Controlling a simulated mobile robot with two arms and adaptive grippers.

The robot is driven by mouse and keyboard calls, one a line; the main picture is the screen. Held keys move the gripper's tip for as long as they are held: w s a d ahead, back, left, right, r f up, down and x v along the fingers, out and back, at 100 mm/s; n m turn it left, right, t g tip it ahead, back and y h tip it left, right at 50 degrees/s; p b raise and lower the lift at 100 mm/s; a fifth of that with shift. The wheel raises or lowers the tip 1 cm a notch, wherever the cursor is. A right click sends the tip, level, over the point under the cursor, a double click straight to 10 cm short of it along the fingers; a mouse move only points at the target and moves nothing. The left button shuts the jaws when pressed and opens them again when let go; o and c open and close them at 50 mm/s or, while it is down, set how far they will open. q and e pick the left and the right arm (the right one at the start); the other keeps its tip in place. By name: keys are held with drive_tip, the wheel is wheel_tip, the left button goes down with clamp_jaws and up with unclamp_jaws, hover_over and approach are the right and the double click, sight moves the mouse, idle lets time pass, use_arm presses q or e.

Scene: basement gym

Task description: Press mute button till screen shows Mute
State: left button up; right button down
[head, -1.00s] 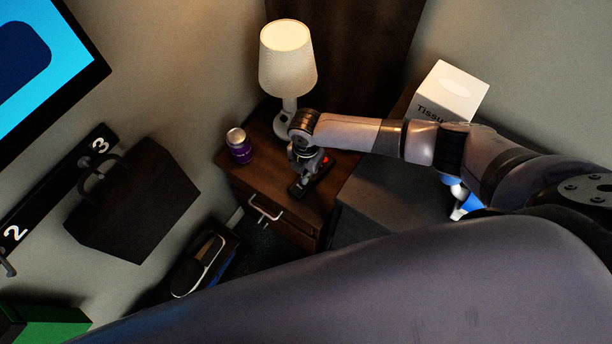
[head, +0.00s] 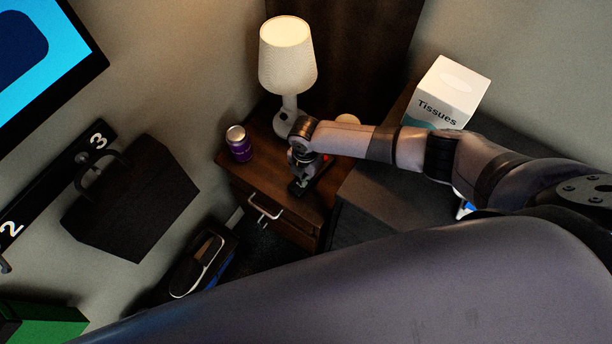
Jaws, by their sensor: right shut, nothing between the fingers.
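A dark remote (head: 299,190) lies on the small wooden nightstand (head: 262,185), with a bit of red showing at its far end. My right gripper (head: 298,177) is shut and empty, pointing down at the remote; whether it touches a button cannot be told. My wrist and fingers hide much of the remote, and the mute button cannot be made out. The screen (head: 40,60) at the upper left is lit, bright blue with a dark blue rounded shape; only its corner is in view and no word can be read. My left gripper is not in view.
A lit lamp (head: 287,65) and a purple can (head: 238,144) stand on the nightstand near my right wrist. A tissue box (head: 447,92) is behind my right forearm. A black bag (head: 130,200) hangs from a numbered hook rail (head: 60,190).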

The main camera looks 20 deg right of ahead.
drive_tip(key=shift+s+f, duration=0.5)
drive_tip(key=shift+r+p, duration=0.3)
drive_tip(key=r+p, duration=0.4)
drive_tip(key=p, duration=0.1)
drive_tip(key=shift+w+r, duration=0.35)
drive_tip(key=shift+r, duration=0.05)
wheel_tip(320, 180, up, 10)
drive_tip(key=shift+w+f+b, duration=0.15)
drive_tip(key=shift+f+b, duration=0.05)
drive_tip(key=shift+b, duration=0.2)
